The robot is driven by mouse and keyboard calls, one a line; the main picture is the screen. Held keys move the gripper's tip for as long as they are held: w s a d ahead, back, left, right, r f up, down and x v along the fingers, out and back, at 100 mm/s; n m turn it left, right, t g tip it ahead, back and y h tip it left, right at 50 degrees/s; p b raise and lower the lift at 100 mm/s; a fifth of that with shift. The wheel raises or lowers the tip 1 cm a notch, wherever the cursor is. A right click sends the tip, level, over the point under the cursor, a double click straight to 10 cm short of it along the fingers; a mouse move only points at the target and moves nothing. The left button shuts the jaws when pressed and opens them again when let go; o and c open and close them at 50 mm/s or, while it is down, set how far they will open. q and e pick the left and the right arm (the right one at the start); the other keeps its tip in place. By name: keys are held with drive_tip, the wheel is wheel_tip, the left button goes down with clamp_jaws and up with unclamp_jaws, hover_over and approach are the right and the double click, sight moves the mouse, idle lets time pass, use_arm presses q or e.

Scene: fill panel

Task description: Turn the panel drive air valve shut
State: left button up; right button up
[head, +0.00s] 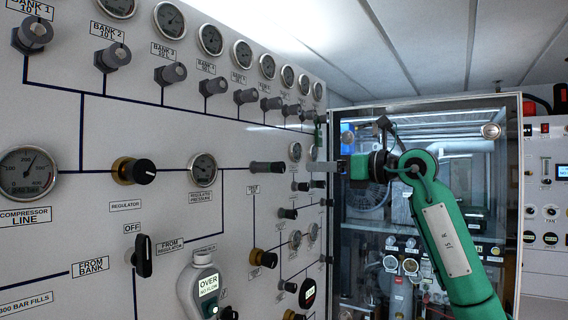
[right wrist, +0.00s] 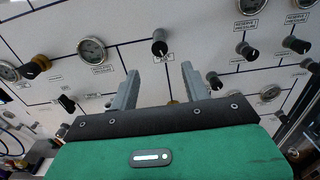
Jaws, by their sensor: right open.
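A dark cylindrical valve knob (head: 267,167) sticks out of the white panel, right of the regulated pressure gauge. It also shows in the right wrist view (right wrist: 159,43), with a small label below it that I cannot read clearly; I take it for the panel drive air valve. My right gripper (head: 315,167) is in front of the panel, level with this knob in the head view and apart from it. In the right wrist view its two grey fingers (right wrist: 160,73) are spread and empty, with the knob beyond the gap between them. My left gripper is out of view.
The panel (head: 90,210) carries several gauges, bank valves and knobs. The brass regulator (head: 134,171), the black selector (head: 142,256) and a handheld meter (head: 201,283) are at left. A glazed cabinet (head: 430,105) stands behind my right arm.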

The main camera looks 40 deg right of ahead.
sight(283, 166)
drive_tip(key=p+x, duration=0.4)
drive_tip(key=x, duration=0.6)
drive_tip(key=shift+s+r, duration=0.1)
drive_tip(key=shift+r, duration=0.05)
drive_tip(key=shift+w+a, duration=0.2)
drive_tip(key=shift+w, duration=0.3)
drive_tip(key=c, duration=1)
